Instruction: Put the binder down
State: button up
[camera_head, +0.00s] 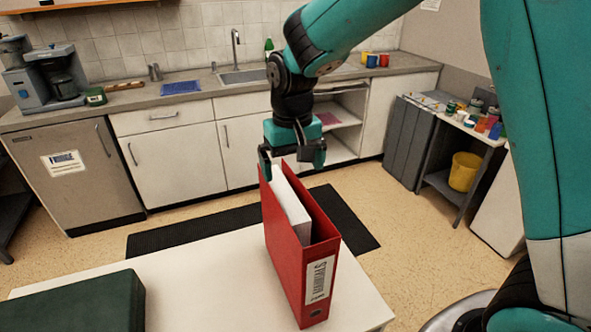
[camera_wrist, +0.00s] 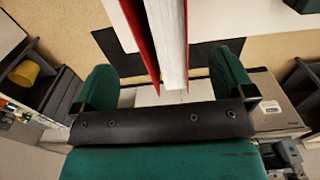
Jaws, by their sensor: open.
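The red binder (camera_head: 283,250) stands upright on the white table (camera_head: 205,285), near its right end. White paper shows inside its open top, and a label is on its spine. My gripper (camera_head: 293,158) is just above the binder's far upper end, with its jaws apart. In the wrist view the binder (camera_wrist: 146,45) runs between the two spread fingers of my gripper (camera_wrist: 163,82), with a gap on each side. The binder's underside is hidden.
A dark green box (camera_head: 80,305) lies on the table at the left. Behind are a counter (camera_head: 210,88) with a sink, and a dark mat (camera_head: 190,230) on the floor. A side shelf with a yellow bucket (camera_head: 464,171) stands at the right. The table between box and binder is clear.

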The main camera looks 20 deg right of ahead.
jog(key=s+a+r+n+y, duration=0.2)
jog(key=s+r+n, duration=0.1)
jog(key=s, duration=0.9)
jog(key=s+a+r+n+y, duration=0.2)
jog(key=s+r+n, duration=0.2)
jog(key=s, duration=0.7)
jog(key=shift+s, duration=0.4)
jog(key=shift+a, duration=0.1)
jog(key=shift+f, duration=0.15)
